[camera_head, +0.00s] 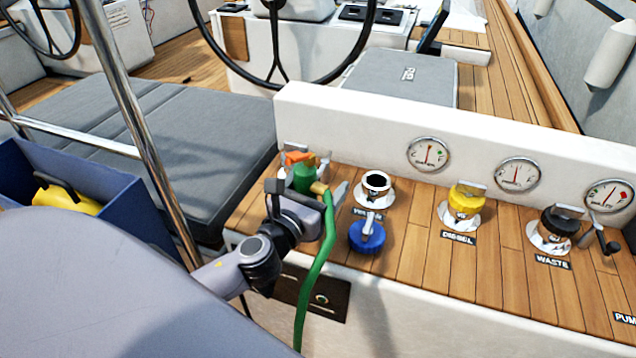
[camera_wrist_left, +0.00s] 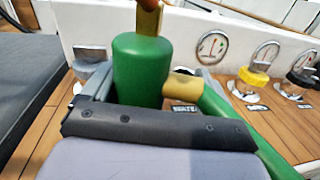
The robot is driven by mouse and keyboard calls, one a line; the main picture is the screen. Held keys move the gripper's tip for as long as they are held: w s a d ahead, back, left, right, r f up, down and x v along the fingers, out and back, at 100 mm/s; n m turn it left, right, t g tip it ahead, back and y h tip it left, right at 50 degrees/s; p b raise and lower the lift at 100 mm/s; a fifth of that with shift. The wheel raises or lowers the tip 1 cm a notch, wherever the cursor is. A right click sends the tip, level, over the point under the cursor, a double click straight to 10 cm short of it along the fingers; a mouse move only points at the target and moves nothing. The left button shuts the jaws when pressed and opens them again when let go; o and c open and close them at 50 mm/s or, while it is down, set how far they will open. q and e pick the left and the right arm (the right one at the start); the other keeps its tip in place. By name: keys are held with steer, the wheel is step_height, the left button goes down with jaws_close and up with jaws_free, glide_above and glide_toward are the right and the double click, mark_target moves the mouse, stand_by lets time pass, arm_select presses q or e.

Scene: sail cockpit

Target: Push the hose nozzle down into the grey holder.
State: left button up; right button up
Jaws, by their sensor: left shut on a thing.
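The hose nozzle (camera_head: 305,178) is a green body with an orange top and a brass side fitting, and a green hose (camera_head: 317,270) hangs from that fitting. My left gripper (camera_head: 309,184) is shut on the nozzle at the left end of the wooden deck ledge. In the left wrist view the nozzle body (camera_wrist_left: 141,68) stands about upright between the fingers of my left gripper (camera_wrist_left: 148,88). The nozzle's lower end is hidden behind the gripper. I cannot make out the grey holder for certain. My right gripper is not in view.
An open chrome water filler (camera_head: 376,182) stands right of the nozzle, with its blue cap (camera_head: 367,236) beside it. A yellow diesel cap (camera_head: 467,195) and a black waste cap (camera_head: 559,224) are further right. The white gauge panel (camera_head: 350,130) rises behind. A steel rail (camera_head: 140,130) stands left.

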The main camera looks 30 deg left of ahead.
arm_select(q)
steer(key=shift+f+b, duration=0.45)
steer(key=shift+f, duration=0.05)
steer(key=o, duration=1.7)
steer(key=shift+o, duration=0.2)
steer(key=shift+f, duration=0.1)
steer(key=shift+s, duration=0.1)
steer(key=s+d+b, duration=0.1)
steer(key=s, duration=0.9)
steer(key=shift+s, duration=0.4)
